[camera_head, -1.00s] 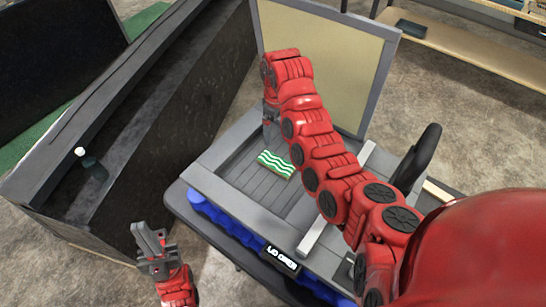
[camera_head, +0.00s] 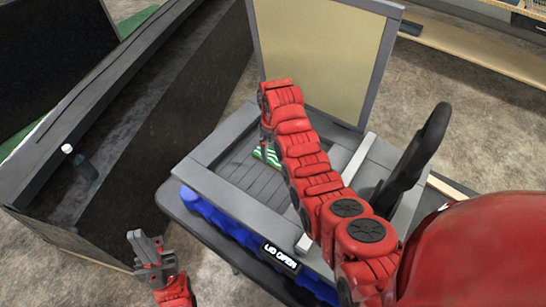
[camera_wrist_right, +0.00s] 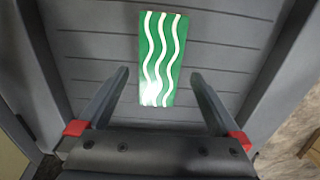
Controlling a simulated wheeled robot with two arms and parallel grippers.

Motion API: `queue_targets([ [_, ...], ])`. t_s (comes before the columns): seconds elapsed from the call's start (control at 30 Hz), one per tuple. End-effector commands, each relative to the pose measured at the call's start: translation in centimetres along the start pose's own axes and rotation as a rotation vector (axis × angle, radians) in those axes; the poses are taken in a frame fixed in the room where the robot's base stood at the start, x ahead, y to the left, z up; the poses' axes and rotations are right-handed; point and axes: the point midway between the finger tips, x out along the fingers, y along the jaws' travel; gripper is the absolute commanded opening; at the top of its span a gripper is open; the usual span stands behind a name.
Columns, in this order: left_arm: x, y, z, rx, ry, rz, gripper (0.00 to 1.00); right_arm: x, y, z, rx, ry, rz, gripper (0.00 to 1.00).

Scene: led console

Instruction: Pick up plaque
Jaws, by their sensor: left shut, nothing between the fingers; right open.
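The plaque (camera_wrist_right: 162,60) is a green rectangle with white wavy stripes. It lies flat on the slatted grey floor of the console (camera_head: 238,182). In the head view most of the plaque (camera_head: 266,155) is hidden behind my right arm. My right gripper (camera_wrist_right: 160,85) is open above the console floor, its two fingers apart on either side of the plaque's near end, with nothing held. In the head view its fingers are hidden by my arm. My left gripper (camera_head: 142,245) is shut and empty, off to the left of the console.
The console's lid (camera_head: 318,60) stands open at the back. A black curved handle (camera_head: 420,150) rises at right. A dark bin (camera_head: 130,150) with a bottle (camera_head: 84,165) stands at left.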

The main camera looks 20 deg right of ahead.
Motion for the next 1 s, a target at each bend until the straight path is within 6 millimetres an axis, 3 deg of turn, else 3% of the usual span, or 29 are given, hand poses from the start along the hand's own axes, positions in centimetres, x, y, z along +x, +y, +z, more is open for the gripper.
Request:
queue_targets([
  [0.03, 1.3, -0.1, -0.2, 0.0, 0.0, 0.0, 0.0, -0.1, -0.1, 0.1, 0.0, -0.004, -0.004, 1.0],
  [0.1, 1.8, -0.1, -0.3, 0.0, 0.0, 0.0, 0.0, 1.0, -0.1, 0.1, 0.0, -0.004, -0.004, 1.0],
  [0.3, 2.3, -0.1, -0.4, 0.0, -0.001, 0.0, 0.0, 2.8, 0.0, 0.1, 0.0, -0.003, -0.002, 1.0],
  [0.6, 2.3, -0.1, -0.4, 0.0, -0.001, 0.0, 0.0, 3.2, 0.1, 0.0, 0.0, 0.002, 0.002, 1.0],
  [1.0, 2.3, -0.1, -0.4, 0.0, 0.0, 0.0, 0.0, 3.2, 0.1, 0.0, 0.0, 0.001, 0.002, 0.3],
])
